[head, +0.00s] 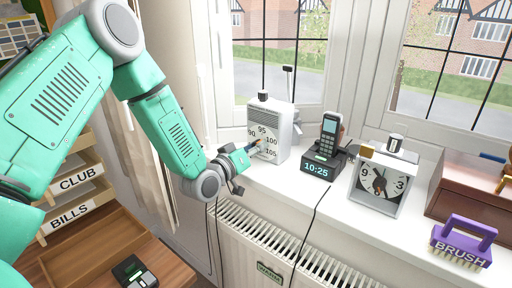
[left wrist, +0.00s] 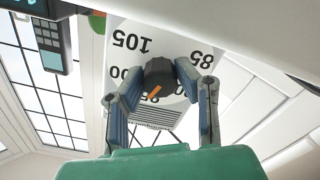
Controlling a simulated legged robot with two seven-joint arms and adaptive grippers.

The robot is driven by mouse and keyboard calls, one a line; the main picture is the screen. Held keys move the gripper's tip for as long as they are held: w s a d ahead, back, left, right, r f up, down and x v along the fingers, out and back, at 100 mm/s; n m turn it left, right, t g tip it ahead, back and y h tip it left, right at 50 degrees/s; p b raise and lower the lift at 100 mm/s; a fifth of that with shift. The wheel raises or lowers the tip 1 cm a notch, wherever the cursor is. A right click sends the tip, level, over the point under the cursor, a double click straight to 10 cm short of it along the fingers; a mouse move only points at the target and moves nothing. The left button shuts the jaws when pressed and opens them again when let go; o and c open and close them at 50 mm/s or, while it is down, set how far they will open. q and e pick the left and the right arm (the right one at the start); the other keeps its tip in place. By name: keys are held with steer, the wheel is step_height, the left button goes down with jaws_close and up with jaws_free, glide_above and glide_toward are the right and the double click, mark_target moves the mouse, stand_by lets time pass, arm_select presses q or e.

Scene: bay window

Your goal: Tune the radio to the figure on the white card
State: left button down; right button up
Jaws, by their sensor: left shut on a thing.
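The white radio (head: 284,131) stands on the window sill, its round dial marked 90, 95, 100 and 105 in the head view. In the left wrist view the dial face (left wrist: 183,48) appears upside down, with 105 and 85 readable. My left gripper (head: 254,149) is shut on the dark tuning knob (left wrist: 159,74), one finger on each side. The knob's orange pointer (left wrist: 154,92) slants down-left in the wrist view; the figure it meets is hidden by a finger. I cannot make out a white card. My right gripper is not in view.
Right of the radio stand a phone (head: 329,134) on a dock (head: 319,165) reading 10:25, a clock (head: 379,188), a purple brush (head: 462,240) and a brown box (head: 470,185). A radiator (head: 247,235) is below the sill. Labelled letter trays (head: 75,200) are at left.

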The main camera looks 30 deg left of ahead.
arm_select(q)
steer(key=m, duration=0.4)
steer(key=shift+s+d+f+m, duration=0.1)
steer(key=shift+s+f+m, duration=0.05)
steer(key=shift+f+m, duration=0.2)
steer(key=shift+m, duration=1.55)
steer(key=c, duration=1.2)
jaws_free()
steer(key=shift+r, duration=0.1)
steer(key=shift+r, duration=0.1)
